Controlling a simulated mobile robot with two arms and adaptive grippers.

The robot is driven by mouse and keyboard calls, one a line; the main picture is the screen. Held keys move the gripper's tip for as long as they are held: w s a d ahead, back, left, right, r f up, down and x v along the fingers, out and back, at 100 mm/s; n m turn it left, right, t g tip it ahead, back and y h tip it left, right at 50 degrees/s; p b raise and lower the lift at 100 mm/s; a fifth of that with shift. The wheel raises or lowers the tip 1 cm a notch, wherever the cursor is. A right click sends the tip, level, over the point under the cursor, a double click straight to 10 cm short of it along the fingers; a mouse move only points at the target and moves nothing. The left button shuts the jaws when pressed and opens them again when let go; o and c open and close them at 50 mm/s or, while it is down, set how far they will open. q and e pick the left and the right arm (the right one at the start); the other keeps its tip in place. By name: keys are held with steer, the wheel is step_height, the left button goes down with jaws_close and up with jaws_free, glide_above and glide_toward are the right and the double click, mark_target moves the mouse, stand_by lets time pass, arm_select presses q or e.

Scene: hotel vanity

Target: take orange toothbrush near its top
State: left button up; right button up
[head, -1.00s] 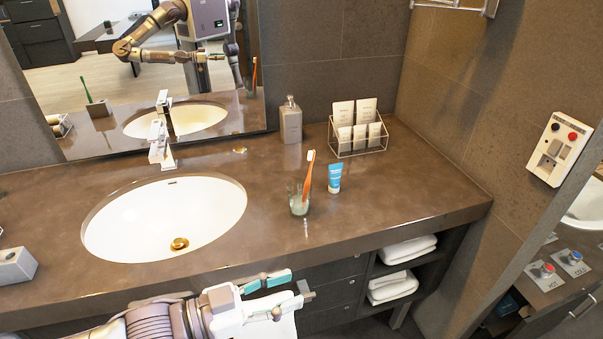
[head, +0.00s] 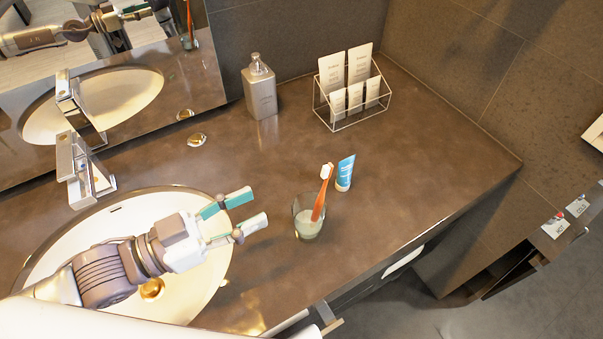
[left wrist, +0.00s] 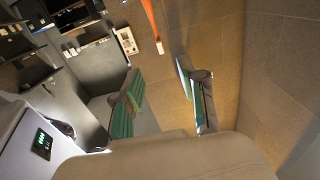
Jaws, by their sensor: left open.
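The orange toothbrush (head: 320,196) stands leaning in a clear glass (head: 308,224) on the brown counter. Its white bristle head is at the top, above the rim. My left gripper (head: 253,209) is over the right side of the sink, to the left of the glass, with its fingers pointing right towards the toothbrush. It is open, empty and apart from the toothbrush. In the left wrist view the open fingers (left wrist: 160,75) show with a gap between them, and part of the orange toothbrush (left wrist: 153,22) shows beyond them at the top edge. My right gripper is not in view.
A blue and white tube (head: 345,173) stands just right of and behind the toothbrush. A grey soap dispenser (head: 262,92) and a wire rack (head: 350,118) with cards stand at the back. The faucet (head: 80,170) is behind the sink (head: 205,290). The right counter is clear.

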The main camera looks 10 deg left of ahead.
mark_target(322, 175)
arm_select(q)
steer(key=x, duration=0.8)
steer(key=shift+r, duration=0.15)
steer(key=shift+w+d+p, duration=0.1)
steer(key=shift+d+p, duration=0.2)
steer(key=p+x, duration=0.2)
steer(key=x, duration=0.2)
steer(key=shift+w+d+r, duration=0.1)
steer(key=shift+w+d, duration=0.1)
steer(key=shift+d, duration=0.15)
steer(key=shift+w+d, duration=0.2)
steer(key=shift+d, duration=0.05)
steer(key=shift+a, duration=0.1)
steer(key=c, duration=0.6)
steer(key=shift+s, duration=0.1)
jaws_close()
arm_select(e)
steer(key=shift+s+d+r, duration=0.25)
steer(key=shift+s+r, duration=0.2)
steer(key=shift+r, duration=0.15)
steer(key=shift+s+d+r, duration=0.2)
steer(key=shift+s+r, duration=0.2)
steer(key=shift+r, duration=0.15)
